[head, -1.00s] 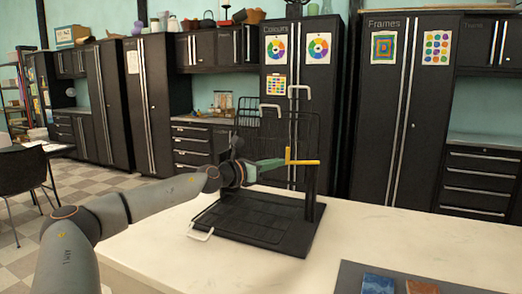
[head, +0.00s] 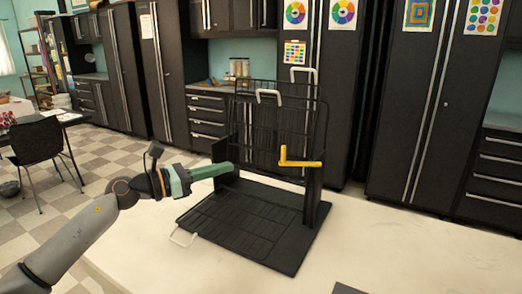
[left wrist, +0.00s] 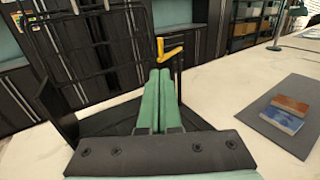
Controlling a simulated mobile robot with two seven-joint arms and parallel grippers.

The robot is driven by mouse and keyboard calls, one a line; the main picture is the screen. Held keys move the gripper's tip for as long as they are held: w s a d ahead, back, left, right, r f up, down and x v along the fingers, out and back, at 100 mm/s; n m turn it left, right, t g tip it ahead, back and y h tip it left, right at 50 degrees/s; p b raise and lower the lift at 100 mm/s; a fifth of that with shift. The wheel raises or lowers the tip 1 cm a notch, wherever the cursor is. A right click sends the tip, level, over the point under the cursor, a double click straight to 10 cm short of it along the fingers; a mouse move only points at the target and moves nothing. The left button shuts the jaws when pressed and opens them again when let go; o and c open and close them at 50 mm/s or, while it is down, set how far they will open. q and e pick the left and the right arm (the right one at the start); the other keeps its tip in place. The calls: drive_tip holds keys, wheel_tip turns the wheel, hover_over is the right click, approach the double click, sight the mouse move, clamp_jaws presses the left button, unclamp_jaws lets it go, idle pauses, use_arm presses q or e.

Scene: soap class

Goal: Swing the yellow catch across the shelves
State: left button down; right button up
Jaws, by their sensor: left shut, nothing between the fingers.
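The yellow catch (head: 298,160) is an L-shaped piece on the right post of a black rack, with a short upright arm and a long arm pointing right. It also shows in the left wrist view (left wrist: 170,50), beyond my fingertips. The wire shelves stand upright at the back of the rack (head: 265,125), with white handles at their top; one lower shelf (head: 235,225) lies flat over the base. My left gripper (head: 232,167) has green fingers, shut and empty, left of the catch and apart from it. The left wrist view shows the closed fingers (left wrist: 160,75). My right gripper is not in view.
The rack stands on a pale worktop (head: 370,240) with free room to its right. A grey mat (left wrist: 290,115) with two small coloured blocks (left wrist: 285,112) lies right in the wrist view. Black cabinets (head: 430,110) line the wall behind.

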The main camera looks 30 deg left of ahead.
use_arm(q)
drive_tip(key=p+x, duration=0.5)
drive_tip(key=x, duration=0.8)
drive_tip(key=shift+w+d, duration=0.2)
drive_tip(key=shift+w, duration=0.15)
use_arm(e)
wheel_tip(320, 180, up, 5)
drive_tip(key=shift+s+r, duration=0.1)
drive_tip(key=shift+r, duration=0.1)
